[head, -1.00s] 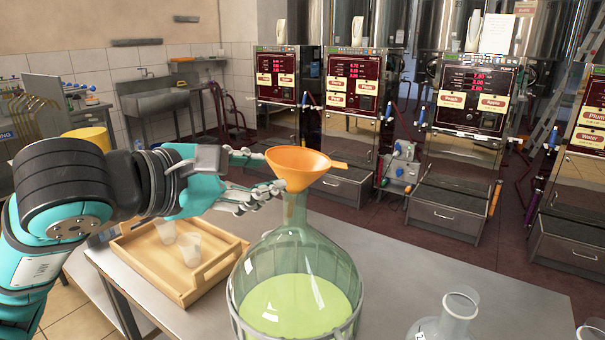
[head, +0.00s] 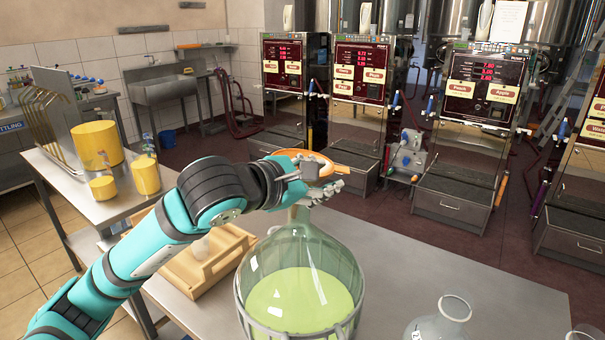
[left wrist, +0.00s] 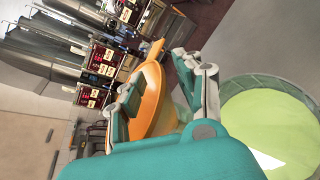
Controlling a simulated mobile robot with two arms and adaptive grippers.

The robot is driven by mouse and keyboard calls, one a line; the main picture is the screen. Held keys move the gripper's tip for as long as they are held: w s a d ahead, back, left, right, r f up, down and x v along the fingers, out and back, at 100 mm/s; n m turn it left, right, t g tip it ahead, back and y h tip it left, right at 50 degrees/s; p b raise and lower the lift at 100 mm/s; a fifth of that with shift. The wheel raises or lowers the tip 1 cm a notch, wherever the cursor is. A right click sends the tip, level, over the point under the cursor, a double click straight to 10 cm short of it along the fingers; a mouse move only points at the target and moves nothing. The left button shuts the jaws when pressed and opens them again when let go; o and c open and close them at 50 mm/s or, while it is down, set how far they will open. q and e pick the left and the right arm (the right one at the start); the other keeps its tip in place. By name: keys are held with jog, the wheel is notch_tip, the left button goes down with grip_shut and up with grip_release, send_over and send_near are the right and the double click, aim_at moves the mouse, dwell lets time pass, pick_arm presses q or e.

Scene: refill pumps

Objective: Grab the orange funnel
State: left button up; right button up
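The orange funnel (head: 354,174) is at the mouth of the big glass bottle (head: 345,255), which holds pale green liquid. My left gripper (head: 320,179) is at the funnel from the left and hides part of it and the top of the bottle's neck. In the left wrist view the funnel (left wrist: 156,98) lies between the fingers (left wrist: 160,76), one on its open side and one outside. My right gripper is not in view.
A wooden tray (head: 205,268) lies left of the bottle. A clear flask (head: 440,325) stands at the front right of the grey table (head: 480,282). Yellow containers (head: 97,143) stand on a side table at left. Dispensing machines line the back.

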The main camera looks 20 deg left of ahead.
pick_arm(q)
jog(key=shift+s, duration=0.1)
grip_shut()
dwell(0.4)
